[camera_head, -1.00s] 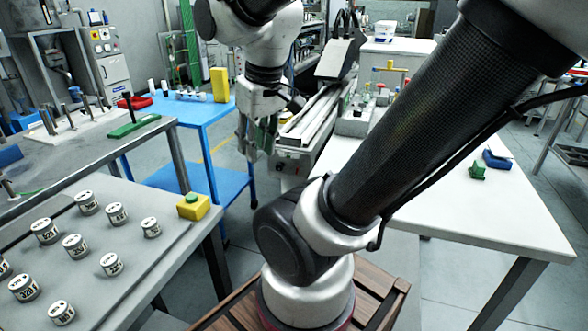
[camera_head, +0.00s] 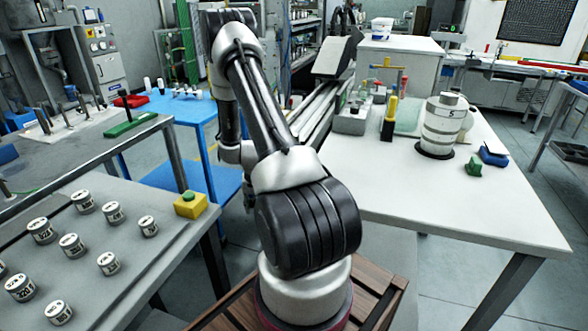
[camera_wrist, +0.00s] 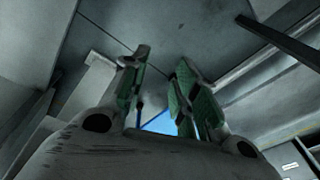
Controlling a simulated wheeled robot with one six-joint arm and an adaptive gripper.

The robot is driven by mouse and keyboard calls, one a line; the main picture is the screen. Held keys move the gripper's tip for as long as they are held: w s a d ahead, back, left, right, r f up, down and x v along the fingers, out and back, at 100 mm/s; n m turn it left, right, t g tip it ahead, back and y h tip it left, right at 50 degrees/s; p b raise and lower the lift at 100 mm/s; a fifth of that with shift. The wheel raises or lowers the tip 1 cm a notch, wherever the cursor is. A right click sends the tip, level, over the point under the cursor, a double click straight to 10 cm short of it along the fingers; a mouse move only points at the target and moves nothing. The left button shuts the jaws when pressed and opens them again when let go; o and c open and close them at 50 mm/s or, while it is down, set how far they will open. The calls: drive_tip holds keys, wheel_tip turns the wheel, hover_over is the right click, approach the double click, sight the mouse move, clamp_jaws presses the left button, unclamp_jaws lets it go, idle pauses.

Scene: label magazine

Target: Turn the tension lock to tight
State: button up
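I cannot make out the tension lock in either view. The label machine (camera_head: 312,112), a long pale rail unit with a dark-faced box at its far end, stands behind my arm in the head view. My arm covers its near end. My gripper (camera_wrist: 163,62) shows in the wrist view with two green-padded fingers apart and nothing between them. It points at grey surfaces and the floor, touching nothing that I can see. In the head view the fingers are hidden behind my arm.
The white table (camera_head: 460,200) at right holds a white roll stack (camera_head: 444,122) marked 5, a yellow-topped bottle (camera_head: 389,120), and green and blue blocks. A blue table (camera_head: 190,108) stands behind.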

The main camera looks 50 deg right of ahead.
drive_tip(key=w+d+f+m+t+h, duration=0.1)
drive_tip(key=d+f+m+t+h, duration=0.4)
drive_tip(key=d+f, duration=1)
drive_tip(key=w+d+r+m+h, duration=0.1)
drive_tip(key=w+d+r+h, duration=0.1)
drive_tip(key=d+r+h, duration=0.4)
drive_tip(key=w+d+r+m+h, duration=0.1)
drive_tip(key=d+r+h, duration=0.2)
drive_tip(key=r+h, duration=0.35)
drive_tip(key=w+d+r+y, duration=0.1)
drive_tip(key=w+d, duration=0.2)
drive_tip(key=d, duration=0.3)
drive_tip(key=shift+d+r, duration=0.2)
drive_tip(key=shift+d, duration=0.15)
clamp_jaws()
